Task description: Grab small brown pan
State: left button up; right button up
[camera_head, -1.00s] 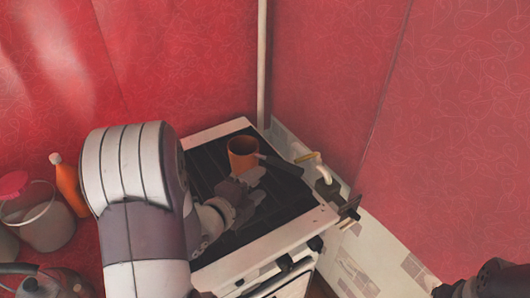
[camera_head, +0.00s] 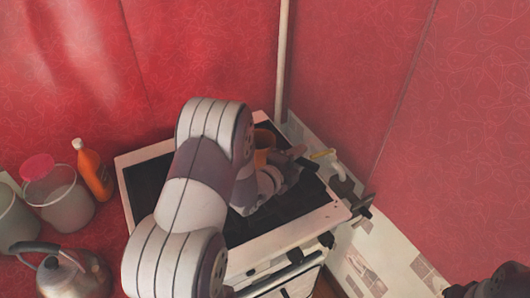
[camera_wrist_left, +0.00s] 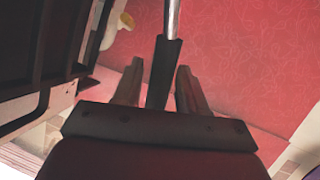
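The small brown pan (camera_head: 264,139) sits on the black stove top, orange-brown, partly hidden behind my left arm. Its dark handle is largely covered by my left gripper (camera_head: 292,162) in the head view. In the left wrist view the dark handle (camera_wrist_left: 163,75) with a metal shank lies between the two fingers of my left gripper (camera_wrist_left: 161,68). The pan's body is out of the wrist view. A dark part of my right gripper (camera_head: 485,285) shows at the bottom right corner.
The white-edged stove (camera_head: 145,154) stands against red walls. A vertical pipe (camera_head: 283,60) rises behind it, and a yellow-handled tap pipe (camera_head: 335,163) is close to the right. An orange bottle (camera_head: 95,172), a bucket (camera_head: 60,195) and a kettle (camera_head: 65,275) stand at left.

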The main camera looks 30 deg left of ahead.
pick_arm(q)
grip_shut()
jog(key=shift+w+r, duration=0.1)
jog(key=shift+r, duration=0.7)
notch_tip(320, 180, up, 3)
jog(key=shift+f, duration=0.1)
jog(key=d+r+b, duration=0.1)
jog(key=d+r, duration=0.5)
jog(key=d, duration=0.5)
jog(key=shift+d+r+b, duration=0.3)
jog(key=shift+r+b, duration=0.1)
jog(key=shift+w, duration=0.1)
